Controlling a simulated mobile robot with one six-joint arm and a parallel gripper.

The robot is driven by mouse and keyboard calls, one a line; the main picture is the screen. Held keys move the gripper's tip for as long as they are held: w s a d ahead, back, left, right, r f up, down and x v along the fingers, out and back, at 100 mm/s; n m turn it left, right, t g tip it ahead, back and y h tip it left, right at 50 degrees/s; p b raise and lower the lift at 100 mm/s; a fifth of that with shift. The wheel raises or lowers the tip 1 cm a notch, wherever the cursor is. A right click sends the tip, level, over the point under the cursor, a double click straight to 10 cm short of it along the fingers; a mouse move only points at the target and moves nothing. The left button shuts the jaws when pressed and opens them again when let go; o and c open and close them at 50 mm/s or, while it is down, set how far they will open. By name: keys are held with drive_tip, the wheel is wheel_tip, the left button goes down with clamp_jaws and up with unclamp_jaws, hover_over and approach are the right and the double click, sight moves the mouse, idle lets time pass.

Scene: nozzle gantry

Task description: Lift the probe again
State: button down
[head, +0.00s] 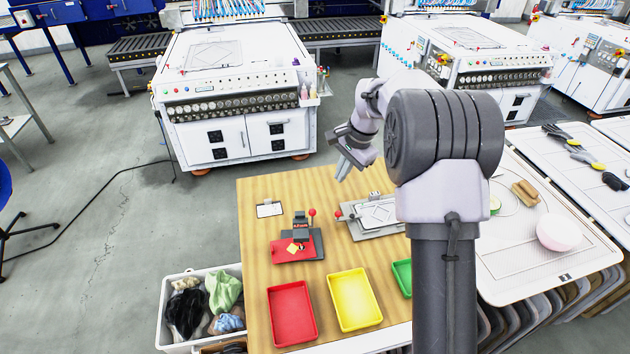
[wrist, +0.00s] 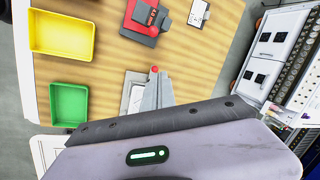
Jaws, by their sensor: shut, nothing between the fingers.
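A red-based stand (head: 298,247) with a dark upright head and a red-knobbed lever (head: 312,213) stands on the wooden table. The lever knob is up; a small yellow piece lies on the red base. The stand's base also shows at the top of the wrist view (wrist: 135,26). I cannot make out the probe itself. A grey fixture (head: 358,231) with a white plate and its own red knob (head: 338,214) lies to the right. My gripper (head: 342,172) is shut and empty above the table's back part. In the wrist view its fingers (wrist: 158,82) overlap the grey fixture, near a red knob (wrist: 154,69).
A red tray (head: 291,312), yellow tray (head: 354,299) and partly hidden green tray (head: 402,277) line the table's front. A small white card (head: 269,209) lies at the back left. A bin of cloths (head: 166,311) stands left of the table. White machines (head: 233,140) stand behind.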

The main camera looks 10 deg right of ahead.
drive_tip(key=shift+f, duration=0.15)
drive_tip(key=a+f+b, duration=0.2)
drive_tip(key=a+f, duration=0.3)
drive_tip(key=f, duration=0.5)
drive_tip(key=shift+w+f, duration=0.2)
drive_tip(key=shift+w, duration=0.15)
drive_tip(key=shift+a+f+b, duration=0.1)
drive_tip(key=shift+b, duration=0.4)
